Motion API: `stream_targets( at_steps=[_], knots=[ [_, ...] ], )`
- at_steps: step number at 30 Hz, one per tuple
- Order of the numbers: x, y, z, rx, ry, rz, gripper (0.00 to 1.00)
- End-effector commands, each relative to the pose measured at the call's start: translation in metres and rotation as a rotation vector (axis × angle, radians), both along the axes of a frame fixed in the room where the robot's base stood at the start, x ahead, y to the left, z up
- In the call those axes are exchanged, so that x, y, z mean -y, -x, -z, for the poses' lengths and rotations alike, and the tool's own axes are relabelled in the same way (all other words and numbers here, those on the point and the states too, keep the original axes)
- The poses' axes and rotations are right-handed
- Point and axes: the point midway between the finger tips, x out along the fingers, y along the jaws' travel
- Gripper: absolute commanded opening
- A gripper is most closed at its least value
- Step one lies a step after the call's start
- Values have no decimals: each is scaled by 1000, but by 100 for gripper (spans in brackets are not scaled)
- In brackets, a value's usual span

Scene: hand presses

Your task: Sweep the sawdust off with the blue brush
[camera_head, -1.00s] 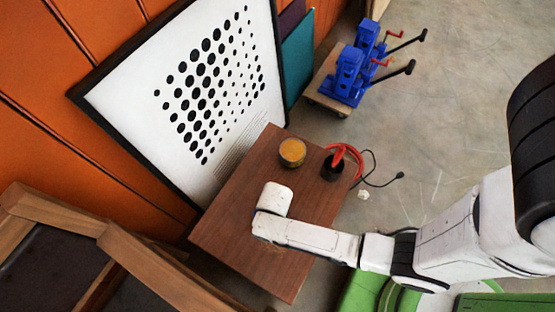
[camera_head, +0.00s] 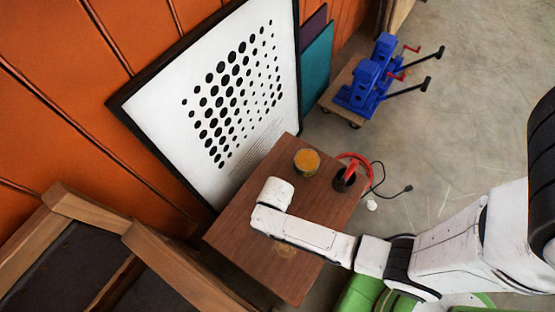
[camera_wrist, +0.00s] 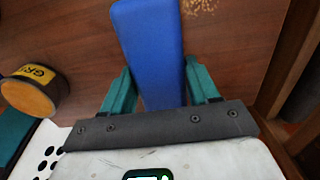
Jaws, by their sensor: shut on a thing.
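The blue brush (camera_wrist: 147,45) is between the two teal fingers of my gripper (camera_wrist: 158,78) in the wrist view, and the gripper is shut on it. Its blue body points up the picture over the brown wooden table top (camera_head: 235,232); its bristles cannot be seen. Sawdust (camera_wrist: 287,40) lies as tan specks on the wood, to the right of the brush. In the head view it is a tan patch (camera_head: 284,249) below my arm's forearm. In that view my arm hides the gripper and the brush.
A jar with a yellow label (camera_wrist: 30,88) stands left of the brush, and in the head view (camera_head: 306,162) near the table's far edge. Blue presses (camera_head: 368,78) stand on a dolly behind. A framed picture (camera_head: 215,110) leans beside the table.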

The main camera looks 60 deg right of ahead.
Motion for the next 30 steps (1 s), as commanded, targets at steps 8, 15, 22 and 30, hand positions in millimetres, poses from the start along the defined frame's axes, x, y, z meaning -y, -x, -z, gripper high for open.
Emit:
stream_targets(
  at_steps=[8,15,22,30],
  knots=[
    [1,-5,-28,1,0,0,35],
    [1,-6,-29,1,0,-1,35],
    [0,-10,-32,3,0,-1,35],
    [-11,-84,-103,15,-2,0,35]
  ],
)
